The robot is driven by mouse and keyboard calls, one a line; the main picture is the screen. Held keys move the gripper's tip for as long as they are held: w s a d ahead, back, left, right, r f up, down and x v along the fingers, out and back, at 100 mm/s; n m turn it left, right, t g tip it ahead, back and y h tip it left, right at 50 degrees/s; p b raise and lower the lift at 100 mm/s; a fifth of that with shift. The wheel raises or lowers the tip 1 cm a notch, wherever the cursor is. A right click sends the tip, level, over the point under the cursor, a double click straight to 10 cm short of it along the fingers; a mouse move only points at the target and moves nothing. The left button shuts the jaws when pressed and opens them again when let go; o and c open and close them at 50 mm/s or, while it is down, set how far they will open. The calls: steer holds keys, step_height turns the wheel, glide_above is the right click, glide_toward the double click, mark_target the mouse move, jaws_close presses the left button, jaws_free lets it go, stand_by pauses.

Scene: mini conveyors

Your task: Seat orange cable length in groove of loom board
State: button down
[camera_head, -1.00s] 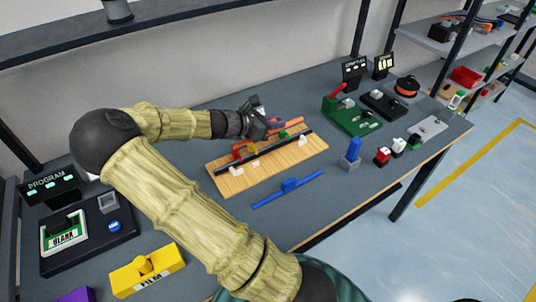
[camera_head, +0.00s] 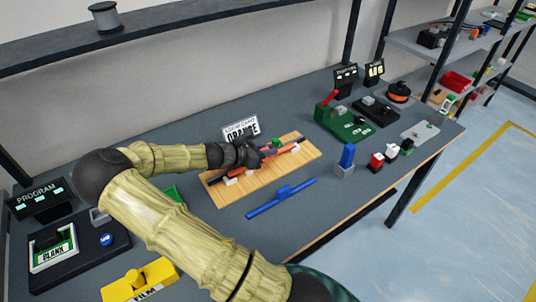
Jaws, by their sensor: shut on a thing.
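The wooden loom board (camera_head: 246,197) lies on the grey bench, with a dark groove strip running along it and pale blocks beside the strip. The orange cable length (camera_head: 290,147) shows at the board's right half, close over the dark strip. My gripper (camera_head: 262,156) is over the middle of the board, shut on the orange cable length. The fingers and the cable's left part are largely hidden by the wrist. I cannot tell whether the cable is down in the groove or just above it.
A blue length with a block (camera_head: 281,198) lies in front. A blue post (camera_head: 347,156), red and white blocks and a green fixture (camera_head: 343,124) stand to the right. The bench front right of the blue length is clear.

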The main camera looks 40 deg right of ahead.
mark_target(238, 169)
step_height(238, 169, down, 2)
steer(key=c, duration=1.4)
jaws_free()
steer(key=shift+a+r, duration=0.1)
steer(key=v, duration=1.1)
steer(key=shift+a+r, duration=0.1)
steer(key=shift+a, duration=0.3)
